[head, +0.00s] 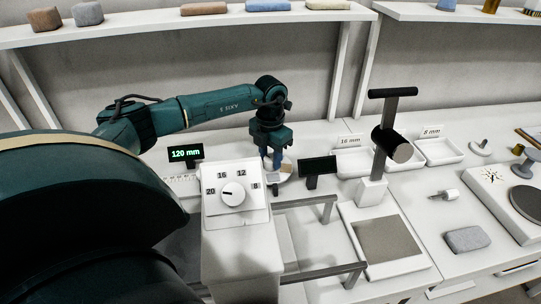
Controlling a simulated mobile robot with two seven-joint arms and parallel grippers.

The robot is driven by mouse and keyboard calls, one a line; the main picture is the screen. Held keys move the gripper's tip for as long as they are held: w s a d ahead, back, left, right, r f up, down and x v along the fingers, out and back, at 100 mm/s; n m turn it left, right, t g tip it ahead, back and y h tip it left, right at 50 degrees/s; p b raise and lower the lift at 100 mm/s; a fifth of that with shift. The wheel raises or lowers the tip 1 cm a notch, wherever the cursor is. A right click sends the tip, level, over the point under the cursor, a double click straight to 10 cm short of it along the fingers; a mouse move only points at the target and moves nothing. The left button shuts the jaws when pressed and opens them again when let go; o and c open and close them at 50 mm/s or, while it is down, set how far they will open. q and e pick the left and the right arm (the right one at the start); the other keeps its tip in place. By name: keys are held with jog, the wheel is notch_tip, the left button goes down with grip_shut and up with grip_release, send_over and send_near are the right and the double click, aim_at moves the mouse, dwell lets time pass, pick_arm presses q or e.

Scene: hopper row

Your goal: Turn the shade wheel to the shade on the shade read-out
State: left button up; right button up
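A small round disc with pale and tan parts, which looks like the shade wheel (287,173), lies on the bench behind the white box. My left gripper (273,166) points down right over it and hides part of it. I cannot tell whether its fingers touch the wheel or how far apart they are. A small dark screen on a stand (318,166), likely the shade read-out, stands just right of the wheel; I can make out no text or shade on it. My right gripper is not in view.
A read-out (185,153) shows "120 mm". A white box (236,215) carries a knob dial marked 20, 16, 12, 8. A dark-handled post (379,150), labelled trays (438,151) and a grey block (467,239) stand to the right. A shelf (220,24) runs above.

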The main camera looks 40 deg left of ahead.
pick_arm(q)
jog(key=c, duration=0.5)
